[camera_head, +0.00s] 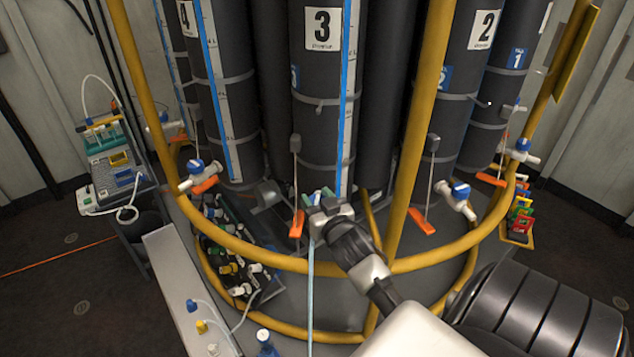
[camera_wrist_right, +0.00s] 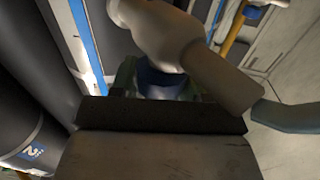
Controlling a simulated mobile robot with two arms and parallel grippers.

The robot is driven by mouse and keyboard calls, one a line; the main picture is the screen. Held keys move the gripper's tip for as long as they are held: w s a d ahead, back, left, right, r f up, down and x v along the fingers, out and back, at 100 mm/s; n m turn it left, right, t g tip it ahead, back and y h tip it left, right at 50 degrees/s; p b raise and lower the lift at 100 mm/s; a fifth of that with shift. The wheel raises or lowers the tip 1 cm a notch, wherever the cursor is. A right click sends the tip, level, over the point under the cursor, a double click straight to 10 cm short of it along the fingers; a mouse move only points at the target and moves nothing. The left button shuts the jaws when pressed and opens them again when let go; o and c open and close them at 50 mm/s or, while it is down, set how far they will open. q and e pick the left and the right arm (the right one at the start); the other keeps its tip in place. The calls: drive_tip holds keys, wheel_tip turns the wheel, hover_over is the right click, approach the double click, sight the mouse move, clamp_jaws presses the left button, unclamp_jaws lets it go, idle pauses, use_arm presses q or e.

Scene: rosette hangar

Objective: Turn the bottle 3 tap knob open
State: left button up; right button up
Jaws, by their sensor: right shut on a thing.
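Bottle 3 (camera_head: 318,75) is the tall dark cylinder at the centre back, marked with a white "3" label. My right gripper (camera_head: 322,200) is at its lower front, shut on the tap knob, which it mostly covers in the head view. In the right wrist view the dark blue knob (camera_wrist_right: 160,82) sits between the fingers, partly hidden by the dark gripper edge. The pale tap body (camera_wrist_right: 165,35) is just beyond it. The knob's exact turn angle cannot be told. My left gripper is not in view.
A yellow rail (camera_head: 405,264) rings the bottles, with an upright (camera_head: 425,130) right of bottle 3. Other blue-knobbed taps are at left (camera_head: 196,168) and right (camera_head: 460,192). A pale hose (camera_head: 311,290) hangs below my right gripper. A crate of bottles (camera_head: 235,270) stands inside the rail.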

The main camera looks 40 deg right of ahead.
drive_tip(key=shift+r, duration=0.1)
idle(0.3)
drive_tip(key=o, duration=0.9)
drive_tip(key=shift+b+v, duration=1.35)
drive_tip(key=shift+v, duration=4.05)
drive_tip(key=shift+d, duration=0.1)
